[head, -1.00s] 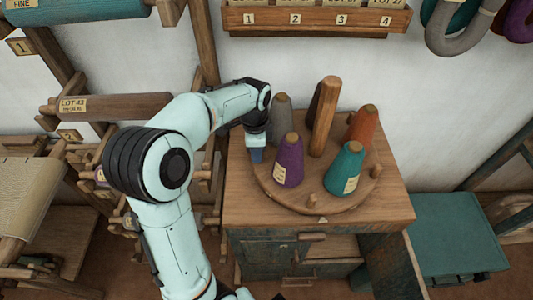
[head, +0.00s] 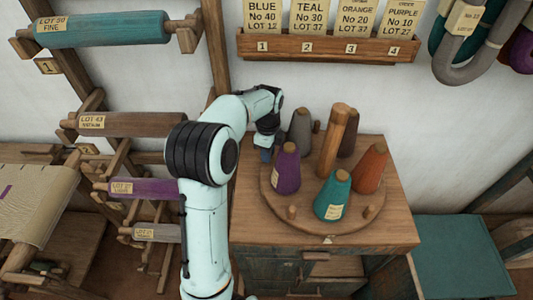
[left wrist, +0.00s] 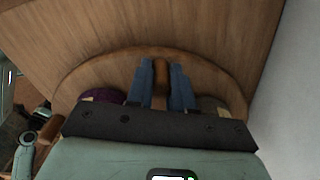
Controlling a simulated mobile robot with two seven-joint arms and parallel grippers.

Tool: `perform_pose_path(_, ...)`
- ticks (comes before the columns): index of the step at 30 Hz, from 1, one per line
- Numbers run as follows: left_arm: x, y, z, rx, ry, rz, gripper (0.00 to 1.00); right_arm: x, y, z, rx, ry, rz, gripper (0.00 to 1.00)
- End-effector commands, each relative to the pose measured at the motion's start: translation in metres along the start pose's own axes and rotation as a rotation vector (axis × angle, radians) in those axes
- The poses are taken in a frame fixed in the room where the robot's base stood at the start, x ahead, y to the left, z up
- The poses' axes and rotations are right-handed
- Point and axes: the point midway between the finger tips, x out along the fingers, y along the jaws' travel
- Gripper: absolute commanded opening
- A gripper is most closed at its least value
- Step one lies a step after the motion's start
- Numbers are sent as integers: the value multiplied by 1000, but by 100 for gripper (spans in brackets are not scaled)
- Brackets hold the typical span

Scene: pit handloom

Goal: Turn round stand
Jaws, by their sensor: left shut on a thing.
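The round stand (head: 345,226) is a wooden disc on top of a wooden cabinet (head: 385,238), with a tall centre post (head: 334,142) and short pegs round its edge. On it stand a purple cone (head: 287,170), a teal cone (head: 332,198), an orange cone (head: 370,170), a grey cone (head: 300,132) and a dark brown cone (head: 347,145) partly behind the post. My left gripper (head: 266,155) is at the stand's left edge, beside the purple cone. In the left wrist view its blue fingers (left wrist: 160,85) are shut on a wooden peg (left wrist: 160,74) of the stand.
A rack with labelled rollers (head: 130,124) stands left of the cabinet. A card shelf (head: 325,48) hangs on the wall above, and yarn hanks (head: 470,60) hang at upper right. A teal surface (head: 460,255) lies right of the cabinet.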

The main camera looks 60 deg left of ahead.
Motion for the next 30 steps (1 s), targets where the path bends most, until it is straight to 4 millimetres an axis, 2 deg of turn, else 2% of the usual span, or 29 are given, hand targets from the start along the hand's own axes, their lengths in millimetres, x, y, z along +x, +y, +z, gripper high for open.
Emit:
perform_pose_path(19,-1,-5,0,25,0,-3,0,-3,-2,-2,-1,2,-1,37)
perform_pose_path(20,-1,-5,0,25,0,-3,28,-3,-2,-2,-1,2,-1,37)
perform_pose_path(21,-1,-5,0,25,0,-3,41,-3,-2,-2,-1,2,-1,37)
perform_pose_path(22,-1,-5,0,25,0,-2,47,-3,-2,-2,-1,2,-1,37)
perform_pose_path(30,-1,-5,0,25,0,-1,47,-3,-2,-2,-1,2,-1,37)
